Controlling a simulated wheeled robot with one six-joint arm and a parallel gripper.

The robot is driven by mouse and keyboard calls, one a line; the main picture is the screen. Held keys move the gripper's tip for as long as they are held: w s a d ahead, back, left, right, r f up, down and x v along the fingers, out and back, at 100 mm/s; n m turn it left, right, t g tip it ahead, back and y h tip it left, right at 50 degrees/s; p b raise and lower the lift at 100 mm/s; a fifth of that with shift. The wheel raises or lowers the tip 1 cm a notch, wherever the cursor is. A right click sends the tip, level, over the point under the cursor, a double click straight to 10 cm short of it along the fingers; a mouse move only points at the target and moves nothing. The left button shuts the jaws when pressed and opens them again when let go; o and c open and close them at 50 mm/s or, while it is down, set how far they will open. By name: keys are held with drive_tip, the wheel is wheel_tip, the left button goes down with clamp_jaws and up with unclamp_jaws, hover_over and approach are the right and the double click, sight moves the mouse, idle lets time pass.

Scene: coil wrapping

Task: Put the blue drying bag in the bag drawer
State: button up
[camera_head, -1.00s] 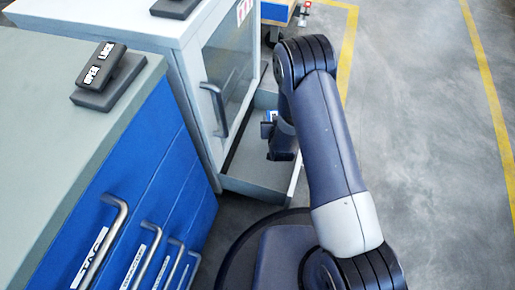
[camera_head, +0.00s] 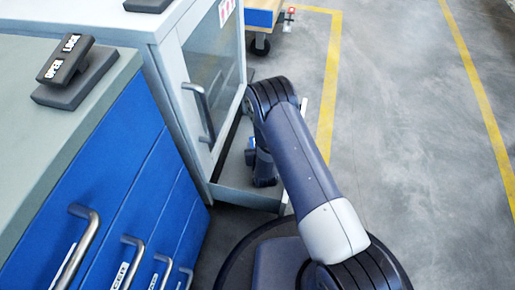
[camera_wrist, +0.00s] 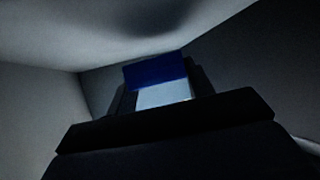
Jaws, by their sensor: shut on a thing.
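The blue drying bag (camera_wrist: 155,72) shows in the wrist view as a blue band over a pale panel, between the fingers of my gripper (camera_wrist: 160,88). My gripper is shut on it. In the head view only a small bit of blue shows at my gripper (camera_head: 252,158), mostly behind my arm. The open drawer (camera_head: 245,197) juts out under the glass-door cabinet. My gripper is inside or just over this drawer. Dark and pale walls surround the bag in the wrist view. Whether the bag touches the drawer floor cannot be told.
The grey cabinet (camera_head: 168,75) with a glass door and handle (camera_head: 202,112) stands close to my arm. A blue drawer cabinet (camera_head: 110,180) with handles is at the left, with an OPEN/LOCK block (camera_head: 72,68) on top. The floor (camera_head: 420,140) at right is clear.

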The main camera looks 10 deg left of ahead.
drive_tip(key=shift+f, duration=0.1)
drive_tip(key=shift+f, duration=0.5)
drive_tip(key=o, duration=1)
drive_tip(key=shift+r, duration=0.6)
drive_tip(key=p+v, duration=0.3)
drive_tip(key=v, duration=0.4)
drive_tip(key=shift+s+d+r, duration=0.1)
drive_tip(key=shift+s, duration=0.15)
drive_tip(key=shift+o, duration=0.3)
